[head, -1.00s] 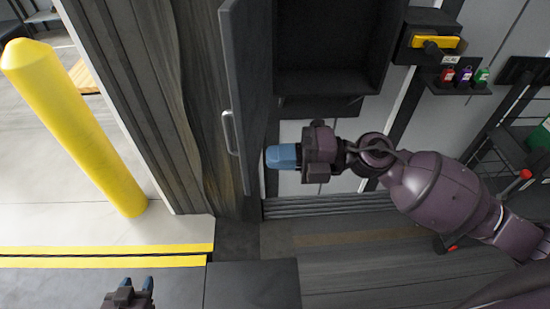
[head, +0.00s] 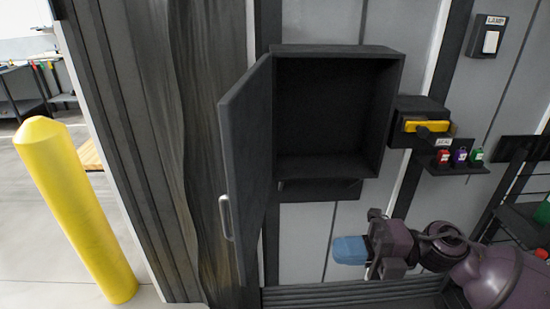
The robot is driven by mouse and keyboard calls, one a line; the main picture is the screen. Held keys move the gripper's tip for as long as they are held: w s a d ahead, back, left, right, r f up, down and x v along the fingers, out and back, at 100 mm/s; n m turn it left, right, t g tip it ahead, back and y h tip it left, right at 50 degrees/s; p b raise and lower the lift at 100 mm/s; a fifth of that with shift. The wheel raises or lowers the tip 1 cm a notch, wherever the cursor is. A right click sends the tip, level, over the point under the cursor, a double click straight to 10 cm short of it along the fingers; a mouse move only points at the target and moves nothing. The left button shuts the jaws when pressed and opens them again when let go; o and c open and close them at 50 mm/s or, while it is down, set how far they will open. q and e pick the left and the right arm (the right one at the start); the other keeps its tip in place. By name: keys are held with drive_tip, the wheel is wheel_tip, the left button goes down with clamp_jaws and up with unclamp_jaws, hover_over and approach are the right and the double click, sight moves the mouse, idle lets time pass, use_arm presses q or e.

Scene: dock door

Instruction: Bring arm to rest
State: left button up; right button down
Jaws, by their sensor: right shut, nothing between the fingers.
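My right gripper (head: 350,250) has blue fingertips and comes in from the lower right. It is shut with nothing between its fingers. It points left, below the open wall cabinet (head: 390,115), in front of the light wall panels and apart from the cabinet door (head: 243,160). The door stands open to the left, with a pale bar handle (head: 226,217). The cabinet's inside looks dark and empty. My left gripper is outside the view.
A yellow lever box (head: 427,126) and a shelf with red, purple and green items (head: 460,156) are right of the cabinet. A lamp switch (head: 490,42) is above them. A yellow bollard (head: 80,210) stands left. A dark rack (head: 515,215) is at the right.

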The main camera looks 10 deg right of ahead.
drive_tip(key=w+d+r+m+t+h, duration=0.15)
drive_tip(key=w+d+m+t, duration=0.25)
drive_tip(key=w+m+t, duration=0.45)
drive_tip(key=w+d+f+m+t+h, duration=0.2)
drive_tip(key=d+f+m+t+h, duration=0.3)
drive_tip(key=f+m+t+h, duration=0.5)
drive_tip(key=s+d+f+m+g+h, duration=0.3)
drive_tip(key=s+f+m+g+h, duration=0.25)
drive_tip(key=f+m, duration=0.5)
drive_tip(key=s+a+f+m+g+h, duration=0.1)
drive_tip(key=s+f+m+g, duration=0.3)
drive_tip(key=s+f, duration=0.7)
drive_tip(key=shift+s+f, duration=0.4)
drive_tip(key=shift+s, duration=0.65)
drive_tip(key=shift+a+m, duration=0.1)
drive_tip(key=shift+m, duration=0.2)
